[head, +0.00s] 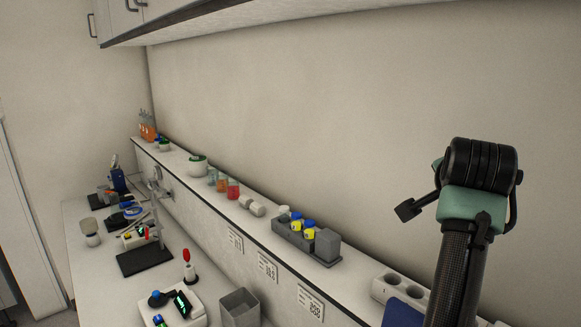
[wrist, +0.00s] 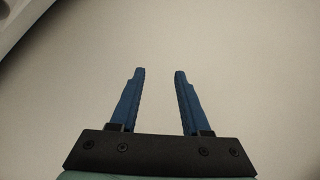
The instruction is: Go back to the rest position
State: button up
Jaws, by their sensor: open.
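My arm rises at the right of the head view, with its dark wrist joint raised in front of the bare wall. The fingers of my gripper are not visible there. In the wrist view, my gripper (wrist: 159,74) shows two blue fingers standing apart with nothing between them.
A long shelf (head: 345,293) along the wall carries a grey rack (head: 290,234) with yellow and blue-capped vials, coloured-liquid beakers (head: 232,189) and white containers. Below, a bench (head: 98,281) holds instruments and an open grey bin (head: 239,308). Cabinets (head: 165,12) hang above.

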jog(key=s+a+r+n+t+b, duration=0.2)
jog(key=s+a+r+n+t, duration=0.15)
jog(key=a, duration=0.35)
jog(key=s+a+r+n+t+b, duration=0.2)
jog(key=a+r+n+t, duration=0.25)
jog(key=a, duration=0.35)
jog(key=s+a+r+n+t+y+b, duration=0.2)
jog(key=s+a, duration=0.4)
jog(key=s, duration=0.4)
jog(key=s+a+r+n+t+y+b, duration=0.1)
jog(key=s+a+r+n+t+y, duration=0.2)
jog(key=s+a+n+t, duration=0.3)
jog(key=s+a+r, duration=0.1)
jog(key=s, duration=0.2)
jog(key=shift+s+r+y+b, duration=0.3)
jog(key=shift+s+b, duration=0.05)
jog(key=shift+b, duration=0.05)
